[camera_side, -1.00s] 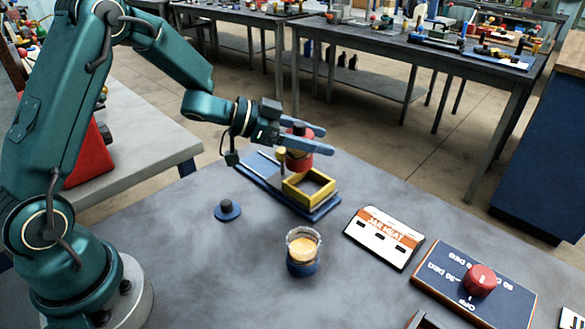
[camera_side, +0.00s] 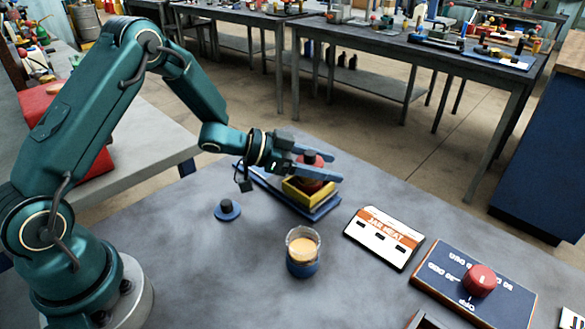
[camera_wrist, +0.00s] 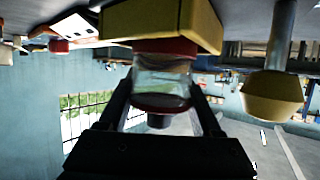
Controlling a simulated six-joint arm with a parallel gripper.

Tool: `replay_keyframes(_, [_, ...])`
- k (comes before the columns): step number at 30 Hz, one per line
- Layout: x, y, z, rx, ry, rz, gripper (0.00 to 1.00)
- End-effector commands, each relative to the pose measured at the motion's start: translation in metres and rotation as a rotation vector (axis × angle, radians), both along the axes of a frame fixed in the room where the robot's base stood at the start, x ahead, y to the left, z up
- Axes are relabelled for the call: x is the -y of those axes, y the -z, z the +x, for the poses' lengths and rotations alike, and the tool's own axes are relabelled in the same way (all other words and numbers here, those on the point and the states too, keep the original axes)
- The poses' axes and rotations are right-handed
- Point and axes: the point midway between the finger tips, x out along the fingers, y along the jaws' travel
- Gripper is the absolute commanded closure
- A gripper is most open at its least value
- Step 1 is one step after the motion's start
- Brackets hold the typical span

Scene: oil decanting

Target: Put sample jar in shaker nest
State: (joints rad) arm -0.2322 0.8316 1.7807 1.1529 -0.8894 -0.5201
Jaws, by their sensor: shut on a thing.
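The sample jar (camera_side: 313,172) has a red lid with a black knob and shows clear glass in the wrist view (camera_wrist: 160,78). My gripper (camera_side: 337,168) is shut on the jar, one finger on each side. The jar is upright at the yellow square shaker nest (camera_side: 299,196), its lower end within the nest's outline. In the wrist view, which is upside down, the jar's red end meets the yellow nest (camera_wrist: 205,25). Whether it rests on the nest floor is hidden. The nest sits on a blue base plate (camera_side: 318,213).
A glass beaker of amber liquid (camera_side: 302,247) stands in front of the nest. A small blue disc with a black knob (camera_side: 227,210) lies left. A white and orange card (camera_side: 384,238) and a red dial panel (camera_side: 445,270) lie right. A yellow-ended rod (camera_wrist: 272,95) is beside the nest.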

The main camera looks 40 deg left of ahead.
Motion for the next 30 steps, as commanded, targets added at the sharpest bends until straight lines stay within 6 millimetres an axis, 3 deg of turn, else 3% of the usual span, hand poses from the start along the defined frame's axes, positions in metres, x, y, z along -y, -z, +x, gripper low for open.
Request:
replay_keyframes(1, [0.000,0.001,0.000,-0.001,0.000,-0.001,0.27])
replay_keyframes(3, [0.000,0.001,0.000,0.000,0.000,0.000,0.04])
replay_keyframes(17, [-0.005,-0.006,-0.005,0.001,-0.003,0.001,0.04])
replay_keyframes(30, [-0.053,-0.039,-0.069,0.002,-0.005,0.000,0.04])
